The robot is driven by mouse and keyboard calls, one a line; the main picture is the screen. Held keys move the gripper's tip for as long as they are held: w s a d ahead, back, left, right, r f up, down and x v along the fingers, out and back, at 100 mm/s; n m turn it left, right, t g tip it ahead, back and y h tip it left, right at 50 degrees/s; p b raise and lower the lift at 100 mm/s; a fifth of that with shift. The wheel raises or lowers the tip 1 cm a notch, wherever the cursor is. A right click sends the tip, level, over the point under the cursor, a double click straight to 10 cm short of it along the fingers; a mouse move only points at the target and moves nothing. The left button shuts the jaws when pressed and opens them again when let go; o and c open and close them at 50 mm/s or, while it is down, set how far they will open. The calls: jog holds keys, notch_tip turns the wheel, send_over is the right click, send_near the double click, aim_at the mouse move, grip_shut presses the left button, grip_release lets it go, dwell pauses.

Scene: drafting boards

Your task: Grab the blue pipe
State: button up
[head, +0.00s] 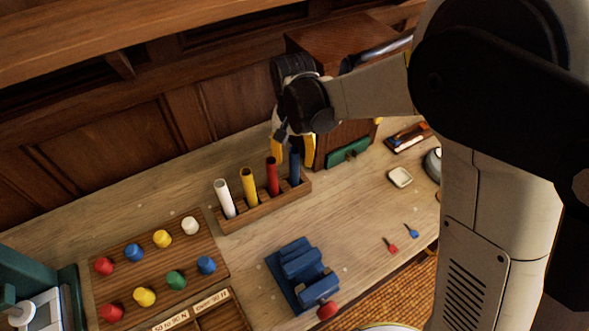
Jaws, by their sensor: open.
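The blue pipe (295,167) stands upright at the right end of a wooden rack (241,218). White (225,199), yellow (249,188) and red (273,176) pipes stand in a row to its left. My gripper (283,136) is open and sits just above the blue pipe's top, with its fingers pointing down. The wrist and fingers cover the area around the pipe's top. I cannot tell whether the fingers are around the pipe or only beside it.
A wooden board (112,284) with several coloured knobs lies left of the rack. A blue vise-like block (302,274) sits in front. A wooden cabinet (330,43) stands behind my gripper. A small white dish (400,177) and red (390,246) and blue (411,231) small items lie right.

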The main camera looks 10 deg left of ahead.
aim_at(294, 167)
notch_tip(294, 167, down, 4)
jog(key=shift+w+d+f+b, duration=0.1)
jog(key=shift+d+b, duration=0.05)
jog(key=shift+b, duration=0.35)
grip_shut()
jog(key=shift+r, duration=0.25)
